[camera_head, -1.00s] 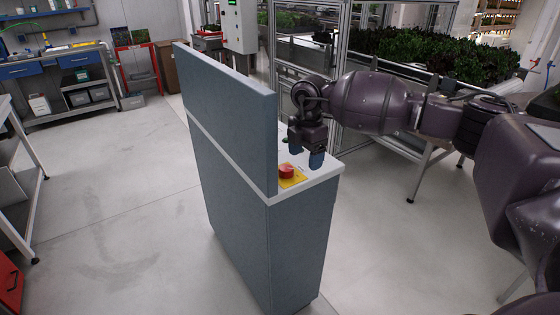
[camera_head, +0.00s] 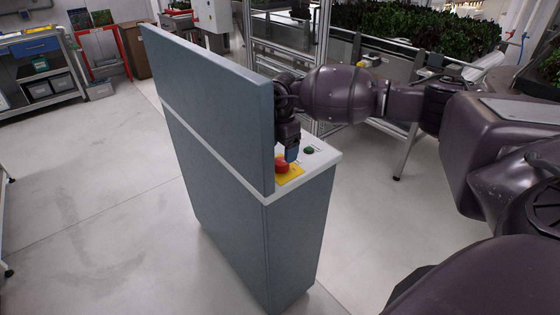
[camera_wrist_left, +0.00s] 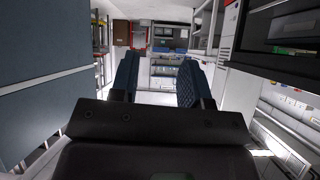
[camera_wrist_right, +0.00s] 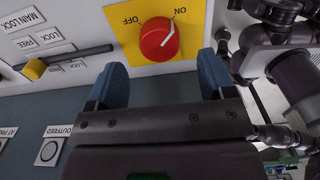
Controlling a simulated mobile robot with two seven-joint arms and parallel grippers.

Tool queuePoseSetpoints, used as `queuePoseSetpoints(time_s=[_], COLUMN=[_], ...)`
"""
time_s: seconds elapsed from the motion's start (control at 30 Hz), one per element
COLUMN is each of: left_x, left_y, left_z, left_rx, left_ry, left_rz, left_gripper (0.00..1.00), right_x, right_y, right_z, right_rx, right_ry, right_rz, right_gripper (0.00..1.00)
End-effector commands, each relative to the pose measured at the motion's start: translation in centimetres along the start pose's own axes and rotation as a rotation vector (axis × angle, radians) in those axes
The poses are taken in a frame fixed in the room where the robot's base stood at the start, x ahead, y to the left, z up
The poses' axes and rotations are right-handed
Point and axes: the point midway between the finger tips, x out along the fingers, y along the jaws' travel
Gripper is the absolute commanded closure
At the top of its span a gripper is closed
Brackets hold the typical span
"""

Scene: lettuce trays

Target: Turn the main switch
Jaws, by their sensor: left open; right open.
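The main switch is a red round knob (camera_head: 281,167) on a yellow plate (camera_head: 294,174), on the white top of the grey-blue console. In the right wrist view the knob (camera_wrist_right: 158,40) has a white line slanting to the upper right, and the plate (camera_wrist_right: 190,22) shows ON and OFF labels. My right gripper (camera_head: 291,153) is just above and behind the knob in the head view. In the right wrist view its blue fingers (camera_wrist_right: 162,78) are apart and empty, with the knob ahead between them. My left gripper (camera_wrist_left: 157,78) is open and empty, outside the head view.
The console's tall panel (camera_head: 215,105) stands close left of the right gripper. A green button (camera_head: 309,150) sits behind the knob. The right wrist view shows a yellow-ended lever (camera_wrist_right: 35,69) beside the plate. Floor around the console is clear.

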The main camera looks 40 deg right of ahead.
Motion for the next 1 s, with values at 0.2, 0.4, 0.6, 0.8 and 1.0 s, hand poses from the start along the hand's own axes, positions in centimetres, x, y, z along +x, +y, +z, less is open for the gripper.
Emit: queuePoseSetpoints(time_s=[0.2, 0.4, 0.6, 0.8, 1.0], left_x=[0.6, 0.9, 0.7, 0.6, 0.6], left_y=[0.1, 0.2, 0.1, 0.1, 0.1], left_z=[-0.8, -1.3, -1.0, -0.8, -0.8], left_rx=[0.003, 0.005, 0.005, 0.005, 0.005], left_ry=[0.019, 0.029, 0.024, 0.02, 0.02], left_rz=[0.004, 0.005, 0.005, 0.004, 0.004], left_gripper=[0.57, 0.57, 0.57, 0.57, 0.57], right_x=[3.2, 4.5, 4.6, 4.6, 4.6], right_y=[0.0, 0.0, 0.0, 0.0, 0.0], right_z=[0.0, 0.0, 0.0, 0.0, 0.0], right_rx=[0.0, 0.0, 0.0, 0.0, 0.0], right_ry=[0.0, 0.0, 0.0, 0.0, 0.0], right_rz=[-0.002, -0.001, 0.0, 0.0, 0.0], right_gripper=[0.24, 0.24, 0.24, 0.36, 0.67])
